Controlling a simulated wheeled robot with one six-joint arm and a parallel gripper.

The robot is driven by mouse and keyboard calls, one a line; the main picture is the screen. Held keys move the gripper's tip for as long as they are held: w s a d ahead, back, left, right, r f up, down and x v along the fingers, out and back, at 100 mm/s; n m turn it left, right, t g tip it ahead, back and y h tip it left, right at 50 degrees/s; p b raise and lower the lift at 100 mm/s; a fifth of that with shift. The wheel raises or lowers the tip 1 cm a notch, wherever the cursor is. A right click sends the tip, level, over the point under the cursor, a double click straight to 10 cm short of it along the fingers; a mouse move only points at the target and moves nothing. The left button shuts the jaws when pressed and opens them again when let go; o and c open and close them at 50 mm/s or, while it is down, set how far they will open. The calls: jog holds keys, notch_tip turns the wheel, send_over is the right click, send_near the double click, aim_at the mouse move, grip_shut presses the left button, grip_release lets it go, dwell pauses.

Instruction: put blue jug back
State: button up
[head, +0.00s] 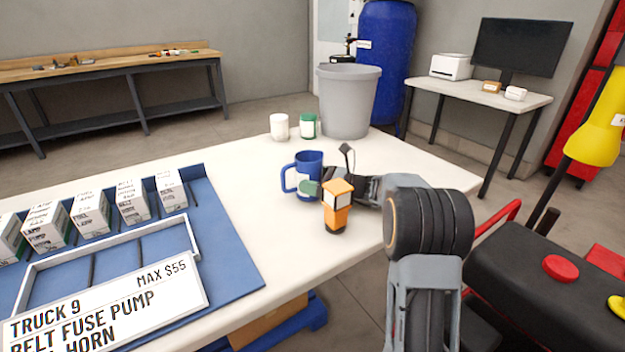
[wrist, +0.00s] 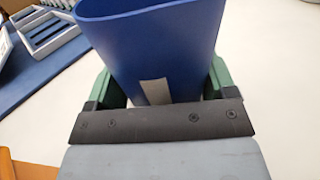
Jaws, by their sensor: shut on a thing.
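The blue jug (head: 308,170) stands upright at the right part of the white table, its handle to the left in the head view. In the wrist view the jug (wrist: 150,40) fills the space between the green fingers of my gripper (wrist: 160,90). My gripper (head: 312,188) is shut on the jug, reaching it from the right. I cannot tell whether the jug's base touches the table.
A grey bin (head: 347,100), a white jar (head: 279,127) and a green-and-white jar (head: 308,125) stand behind the jug. A blue mat (head: 225,250) with several boxes, a grey tray (head: 110,257) and a text sign lies at left. The table between mat and jug is clear.

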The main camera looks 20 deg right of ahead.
jog(key=o, duration=1)
jog(key=shift+d+r, duration=0.15)
jog(key=p+v, duration=0.2)
jog(key=v, duration=0.9)
jog(key=shift+s+d+p, duration=0.2)
jog(key=shift+d+p, duration=0.1)
jog(key=shift+p, duration=0.05)
